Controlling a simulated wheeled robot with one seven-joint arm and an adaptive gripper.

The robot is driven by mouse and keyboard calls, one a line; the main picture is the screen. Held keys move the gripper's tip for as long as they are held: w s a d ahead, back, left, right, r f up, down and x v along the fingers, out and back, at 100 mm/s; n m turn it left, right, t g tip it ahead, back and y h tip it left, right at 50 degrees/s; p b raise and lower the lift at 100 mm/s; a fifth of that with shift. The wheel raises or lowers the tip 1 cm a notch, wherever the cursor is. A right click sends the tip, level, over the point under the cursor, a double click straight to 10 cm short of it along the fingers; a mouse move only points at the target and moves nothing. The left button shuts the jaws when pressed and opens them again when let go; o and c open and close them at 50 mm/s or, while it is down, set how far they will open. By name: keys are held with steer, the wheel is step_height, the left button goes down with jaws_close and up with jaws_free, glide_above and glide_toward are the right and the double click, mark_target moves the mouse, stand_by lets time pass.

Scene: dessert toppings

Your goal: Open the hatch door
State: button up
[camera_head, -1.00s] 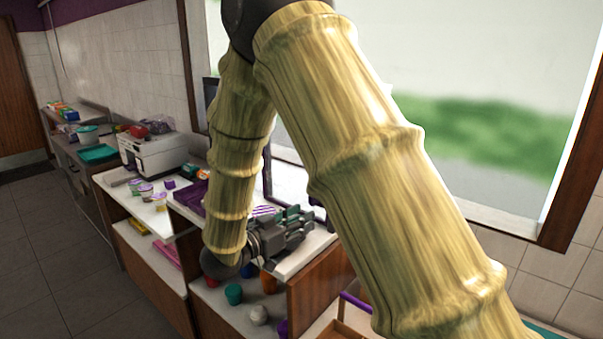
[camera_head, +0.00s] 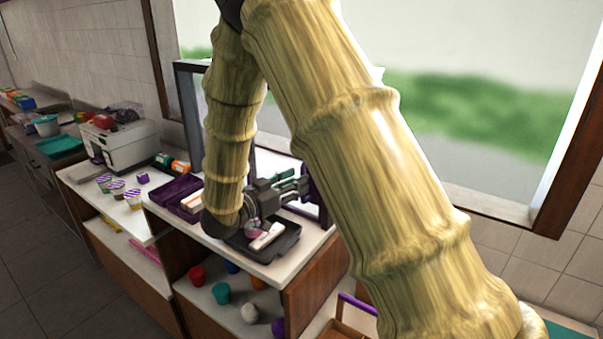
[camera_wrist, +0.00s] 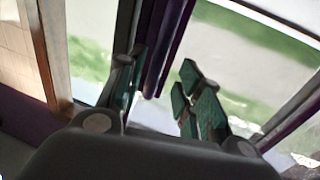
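The hatch door appears to be the dark-framed glass panel (camera_head: 184,90) at the window, partly hidden behind my arm in the head view. My gripper (camera_head: 303,186) is above the counter's back edge, close to a dark purple upright part (camera_head: 314,200). In the wrist view my gripper (camera_wrist: 160,100) has its green-padded fingers spread apart. A purple vertical bar (camera_wrist: 167,45) shows between and beyond the fingertips, beside the bright glass. I cannot tell whether the fingers touch the bar. Nothing is visibly held.
A black tray (camera_head: 284,247) with a white item lies on the counter below my gripper. A purple tray (camera_head: 165,196), several cups (camera_head: 133,199) and a white machine (camera_head: 128,145) stand left. A shelf below holds red (camera_head: 196,275) and teal (camera_head: 221,292) cups.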

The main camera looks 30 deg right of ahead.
mark_target(303, 198)
steer(key=d, duration=0.1)
steer(key=d+p, duration=0.1)
steer(key=shift+s+d+r, duration=0.15)
steer(key=shift+d+r, duration=0.2)
steer(key=shift+d, duration=0.05)
steer(key=shift+w+d+f, duration=0.25)
steer(key=shift+w, duration=0.1)
steer(key=shift+s+r, duration=0.1)
steer(key=shift+s, duration=0.05)
jaws_close()
